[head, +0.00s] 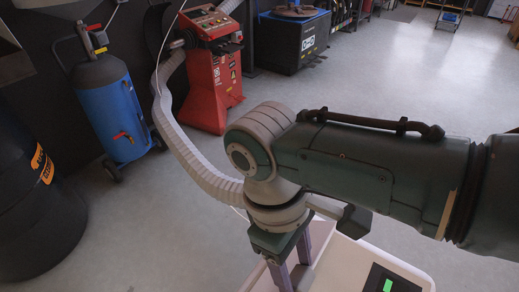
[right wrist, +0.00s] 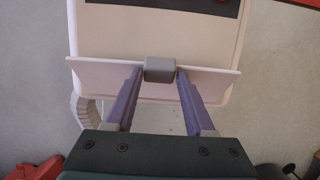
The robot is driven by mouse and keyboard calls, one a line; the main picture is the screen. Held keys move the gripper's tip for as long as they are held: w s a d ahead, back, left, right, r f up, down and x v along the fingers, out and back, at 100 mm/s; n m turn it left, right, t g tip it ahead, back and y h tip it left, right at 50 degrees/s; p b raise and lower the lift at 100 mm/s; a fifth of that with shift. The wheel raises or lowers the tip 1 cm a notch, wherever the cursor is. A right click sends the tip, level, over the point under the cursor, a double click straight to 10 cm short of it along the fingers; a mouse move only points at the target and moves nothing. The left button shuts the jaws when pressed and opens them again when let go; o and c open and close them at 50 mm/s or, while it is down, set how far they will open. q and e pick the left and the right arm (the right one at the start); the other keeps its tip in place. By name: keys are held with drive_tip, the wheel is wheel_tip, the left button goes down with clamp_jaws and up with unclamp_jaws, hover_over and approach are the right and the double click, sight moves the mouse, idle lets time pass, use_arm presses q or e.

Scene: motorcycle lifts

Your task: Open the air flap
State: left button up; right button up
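The air flap (right wrist: 95,80) is a pale panel across the near end of a white machine in the right wrist view. A small grey handle block (right wrist: 160,70) stands out at its middle. My right gripper (right wrist: 161,74) has one purple finger on each side of this block, with the tips against its sides and no clear gap. In the head view my right gripper (head: 289,280) points down at the left end of the white machine (head: 340,255). My left gripper is not in view.
A pale corrugated hose (head: 190,160) runs from the red machine (head: 212,80) towards my right wrist and passes behind it. A blue tank (head: 108,105) and a black barrel (head: 30,200) stand at the left.

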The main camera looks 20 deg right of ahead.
drive_tip(key=o, duration=0.4)
drive_tip(key=shift+d, duration=0.1)
drive_tip(key=shift+c, duration=0.2)
drive_tip(key=p+v, duration=0.2)
drive_tip(key=v, duration=0.8)
drive_tip(key=shift+f, duration=0.1)
